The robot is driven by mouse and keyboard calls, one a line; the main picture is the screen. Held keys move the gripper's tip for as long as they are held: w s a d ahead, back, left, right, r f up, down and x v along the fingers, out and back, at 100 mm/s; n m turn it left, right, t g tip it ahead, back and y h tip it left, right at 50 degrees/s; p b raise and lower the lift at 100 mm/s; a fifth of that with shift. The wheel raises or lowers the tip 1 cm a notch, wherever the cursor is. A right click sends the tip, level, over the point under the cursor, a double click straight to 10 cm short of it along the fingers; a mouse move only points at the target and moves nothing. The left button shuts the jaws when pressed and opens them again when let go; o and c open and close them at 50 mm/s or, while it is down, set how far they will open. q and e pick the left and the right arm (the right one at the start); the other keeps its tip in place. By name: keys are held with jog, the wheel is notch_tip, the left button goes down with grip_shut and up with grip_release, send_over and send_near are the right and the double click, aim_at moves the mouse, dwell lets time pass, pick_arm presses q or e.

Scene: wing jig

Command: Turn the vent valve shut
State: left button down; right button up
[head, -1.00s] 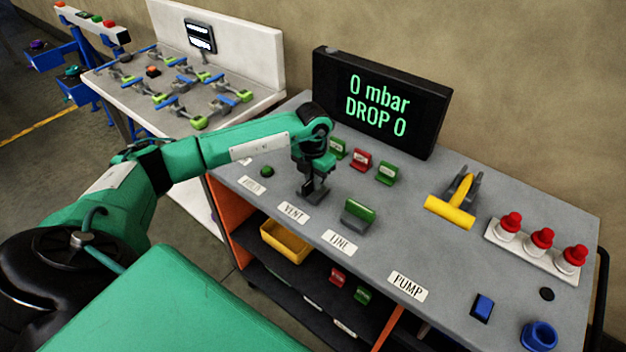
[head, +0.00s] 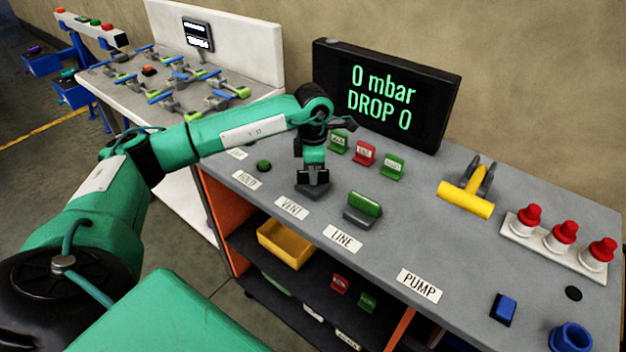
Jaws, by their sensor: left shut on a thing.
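The vent valve (head: 311,192) stands on the grey bench top behind the VENT label (head: 292,208). Its dark base shows, while its handle is hidden between my fingers. My left gripper (head: 313,181) points down from above and is shut on the vent valve. I cannot tell which way the handle lies. The line valve (head: 363,209), with a green handle, stands to the right behind the LINE label (head: 342,238). My right gripper is not in view.
A black display (head: 385,95) reads "0 mbar DROP 0". Green and red tags (head: 364,153) stand just behind my gripper. A yellow-handled clamp (head: 466,198) and red-capped posts (head: 561,236) are at the right. A yellow bin (head: 284,246) sits on the shelf below.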

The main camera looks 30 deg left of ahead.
pick_arm(q)
jog(key=m+b, duration=0.2)
jog(key=shift+f+m, duration=0.2)
jog(key=shift+m, duration=0.2)
jog(key=m+b, duration=0.2)
jog(key=m, duration=0.1)
jog(key=shift+r, duration=0.1)
jog(key=shift+m, duration=0.4)
jog(key=shift+r+m+b, duration=0.15)
jog(key=shift+m+b, duration=0.55)
jog(key=shift+m, duration=0.2)
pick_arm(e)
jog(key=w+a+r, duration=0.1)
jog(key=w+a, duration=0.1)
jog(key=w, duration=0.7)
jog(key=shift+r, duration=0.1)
pick_arm(q)
jog(key=c, duration=1.4)
grip_release()
jog(key=shift+c, duration=0.2)
